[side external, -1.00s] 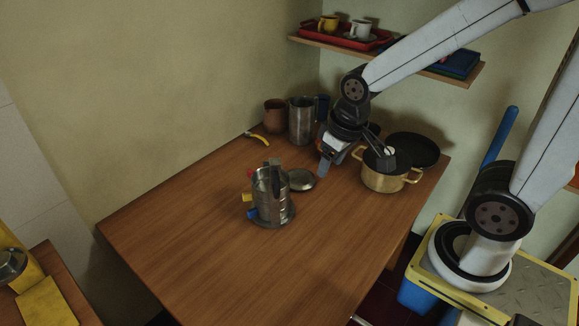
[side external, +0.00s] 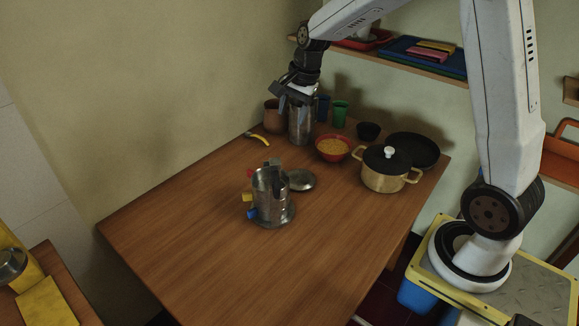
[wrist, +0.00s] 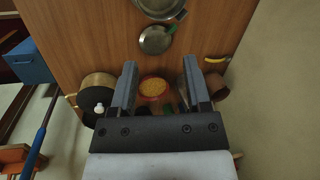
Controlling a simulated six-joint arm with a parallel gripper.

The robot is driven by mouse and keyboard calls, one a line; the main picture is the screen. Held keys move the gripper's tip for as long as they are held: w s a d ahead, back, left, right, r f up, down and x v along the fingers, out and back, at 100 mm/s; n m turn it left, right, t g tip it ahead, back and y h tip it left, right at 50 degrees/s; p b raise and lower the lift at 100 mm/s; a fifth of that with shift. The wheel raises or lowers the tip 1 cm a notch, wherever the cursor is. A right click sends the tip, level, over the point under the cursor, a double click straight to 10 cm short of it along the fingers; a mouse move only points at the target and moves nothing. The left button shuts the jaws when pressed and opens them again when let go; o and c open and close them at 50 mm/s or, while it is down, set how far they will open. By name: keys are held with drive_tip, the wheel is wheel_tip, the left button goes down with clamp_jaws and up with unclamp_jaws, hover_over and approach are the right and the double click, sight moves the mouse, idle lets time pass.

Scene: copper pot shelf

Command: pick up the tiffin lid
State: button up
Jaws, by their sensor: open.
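The tiffin lid (side external: 299,180), a round shiny metal disc, lies flat on the table just right of and behind the metal tiffin (side external: 268,200). In the wrist view the lid (wrist: 156,40) lies beyond my fingertips, below the partly cut-off tiffin (wrist: 160,10). My gripper (side external: 293,103) is high above the back of the table, in front of the tall steel jug in the side view and well away from the lid. In the wrist view my gripper (wrist: 159,75) has its two fingers spread, with nothing held between them.
A steel jug (side external: 300,128), a brown cup (side external: 271,114), a red bowl (side external: 333,147) of yellow food and a lidded brass pot (side external: 383,181) stand along the back. A wall shelf (side external: 420,60) hangs above. The table's front (side external: 190,240) is clear.

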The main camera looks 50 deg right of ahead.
drive_tip(key=w+d+f+m+y, duration=0.2)
drive_tip(key=w+d+m, duration=0.7)
drive_tip(key=d+m, duration=0.15)
drive_tip(key=m, duration=0.1)
hover_over(295, 178)
drive_tip(key=w, duration=0.1)
drive_tip(key=shift+t, duration=0.4)
drive_tip(key=f, duration=2.3)
drive_tip(key=shift+w+a, duration=0.2)
drive_tip(key=shift+a, duration=0.15)
drive_tip(key=shift+x, duration=1.3)
drive_tip(key=shift+f, duration=0.1)
drive_tip(key=shift+d+x, duration=0.2)
drive_tip(key=shift+x, duration=2.25)
drive_tip(key=shift+s+f, duration=0.1)
drive_tip(key=shift+f, duration=0.05)
